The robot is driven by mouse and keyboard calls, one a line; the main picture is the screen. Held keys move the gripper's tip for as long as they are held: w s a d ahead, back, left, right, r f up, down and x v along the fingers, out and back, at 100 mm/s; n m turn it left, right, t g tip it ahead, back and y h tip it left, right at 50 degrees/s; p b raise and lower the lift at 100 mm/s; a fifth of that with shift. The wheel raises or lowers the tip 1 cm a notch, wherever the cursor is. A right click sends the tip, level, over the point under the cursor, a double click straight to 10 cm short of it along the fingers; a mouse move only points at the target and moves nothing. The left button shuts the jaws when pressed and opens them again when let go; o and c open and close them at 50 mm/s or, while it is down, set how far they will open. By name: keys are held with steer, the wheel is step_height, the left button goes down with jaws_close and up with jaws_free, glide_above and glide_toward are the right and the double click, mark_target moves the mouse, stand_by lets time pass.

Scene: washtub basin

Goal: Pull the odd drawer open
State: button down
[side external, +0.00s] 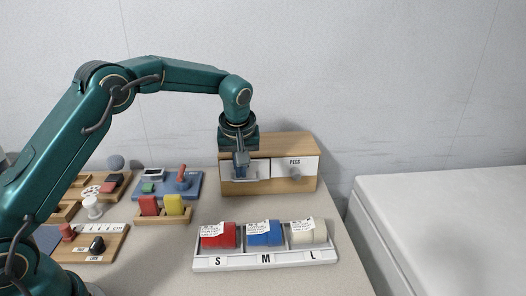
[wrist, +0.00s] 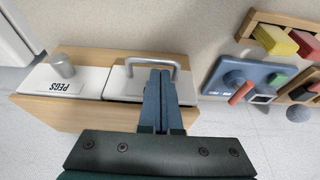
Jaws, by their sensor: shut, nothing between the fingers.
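A wooden cabinet (side external: 275,143) holds two white-fronted drawers side by side. In the side view the right drawer (side external: 308,168) has a grey round knob and a PEGS label. The left drawer (side external: 261,169) has a grey bar handle, which shows better in the wrist view (wrist: 150,59); any label on it is hidden. Both drawers look shut. My gripper (side external: 241,172) points down in front of the left drawer. In the wrist view its closed, empty fingers (wrist: 160,73) lie within the span of the bar handle. I cannot tell whether they touch it or are behind it.
A white tray (side external: 265,263) marked S, M, L with red, blue and cream blocks stands in front of the cabinet. Wooden holders and a blue board (side external: 190,190) with small parts lie to the left. Bare table lies between the cabinet and tray.

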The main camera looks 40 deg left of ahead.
steer(key=s+d, duration=0.6)
steer(key=shift+s+d, duration=0.1)
steer(key=shift+s, duration=0.05)
stand_by(0.4)
steer(key=s+r+t, duration=0.1)
steer(key=s+r, duration=0.3)
steer(key=r, duration=0.9)
steer(key=s+f+m+t+h, duration=0.1)
steer(key=s+f+m, duration=0.1)
steer(key=s+m, duration=0.2)
steer(key=s+f+m+h, duration=0.1)
steer(key=s+f+m, duration=0.2)
steer(key=s, duration=0.8)
steer(key=shift+s+f+m+t+h, duration=0.15)
steer(key=shift+m+t+h, duration=0.25)
steer(key=shift+m, duration=0.6)
